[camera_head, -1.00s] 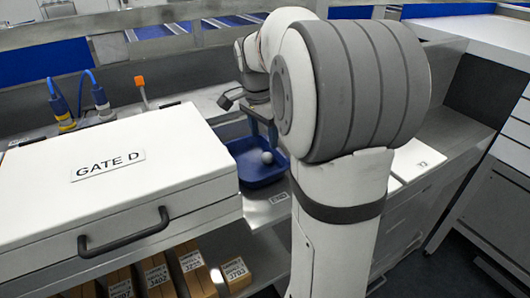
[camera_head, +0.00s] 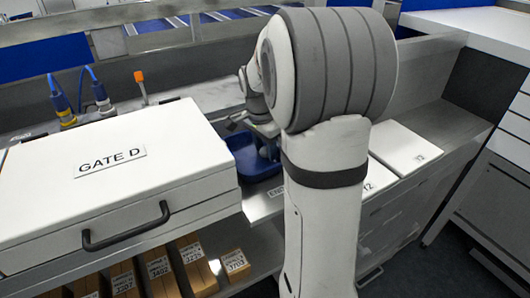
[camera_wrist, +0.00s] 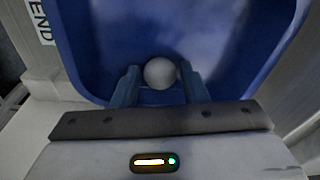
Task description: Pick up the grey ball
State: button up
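The grey ball (camera_wrist: 160,73) lies in the blue tray (camera_wrist: 95,50), close to its near wall in the wrist view. My gripper (camera_wrist: 159,72) is open, with one finger on each side of the ball. Narrow gaps seem to show between the ball and the fingers, and I see no clear grip. In the head view the blue tray (camera_head: 234,143) stands on the grey counter, partly covered by my arm. The ball cannot be made out clearly there.
A white case marked GATE D (camera_head: 190,150) stands left of the tray. White panels (camera_head: 405,150) lie to the right. Cables (camera_head: 60,102) and an orange-topped item (camera_head: 140,84) are behind. Small labelled boxes (camera_head: 195,262) sit on the shelf below.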

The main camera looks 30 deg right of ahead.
jog(key=shift+r, duration=0.1)
jog(key=c, duration=0.7)
